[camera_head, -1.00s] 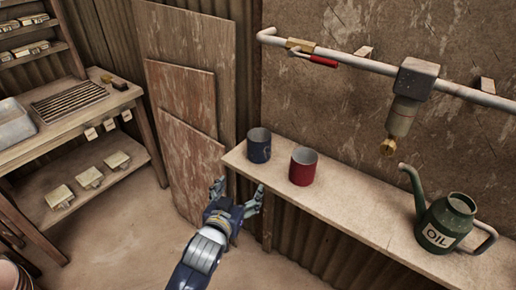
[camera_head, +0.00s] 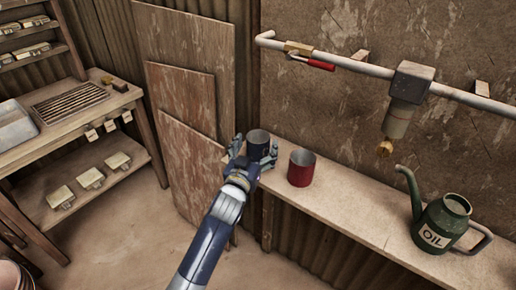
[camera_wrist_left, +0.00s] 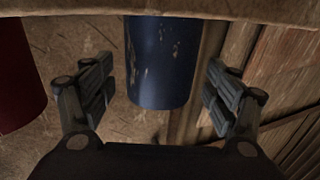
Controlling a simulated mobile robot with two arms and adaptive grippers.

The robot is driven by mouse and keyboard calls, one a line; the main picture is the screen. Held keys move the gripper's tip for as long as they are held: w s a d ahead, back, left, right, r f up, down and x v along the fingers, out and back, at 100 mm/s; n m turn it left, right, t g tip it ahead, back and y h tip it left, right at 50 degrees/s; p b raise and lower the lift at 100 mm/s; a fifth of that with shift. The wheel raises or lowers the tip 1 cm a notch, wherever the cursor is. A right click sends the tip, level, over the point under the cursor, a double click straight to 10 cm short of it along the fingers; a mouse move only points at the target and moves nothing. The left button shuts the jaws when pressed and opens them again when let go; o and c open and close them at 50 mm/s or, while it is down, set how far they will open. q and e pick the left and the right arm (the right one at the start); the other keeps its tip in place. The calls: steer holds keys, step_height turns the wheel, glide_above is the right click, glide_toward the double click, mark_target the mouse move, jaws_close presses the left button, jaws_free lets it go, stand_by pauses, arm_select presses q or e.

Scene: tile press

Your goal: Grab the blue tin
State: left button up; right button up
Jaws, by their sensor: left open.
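The blue tin (camera_head: 259,139) stands at the left end of the wooden shelf, partly hidden by my left gripper in the head view. My left gripper (camera_head: 253,152) is open, with its fingers at either side of the tin's front in the head view. In the left wrist view the blue tin (camera_wrist_left: 163,62) lies between the two spread fingers of the gripper (camera_wrist_left: 160,92), with gaps showing on both sides. My right gripper is not in view.
A red tin (camera_head: 301,168) stands on the shelf (camera_head: 350,200) just right of the blue one; it also shows at the left wrist view's left edge (camera_wrist_left: 18,75). A green oil can (camera_head: 442,224) stands farther right. A pipe (camera_head: 345,65) runs along the wall above.

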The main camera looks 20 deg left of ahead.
arm_select(q)
steer(key=shift+w, duration=1.2)
steer(key=c, duration=1.2)
steer(key=shift+o, duration=0.2)
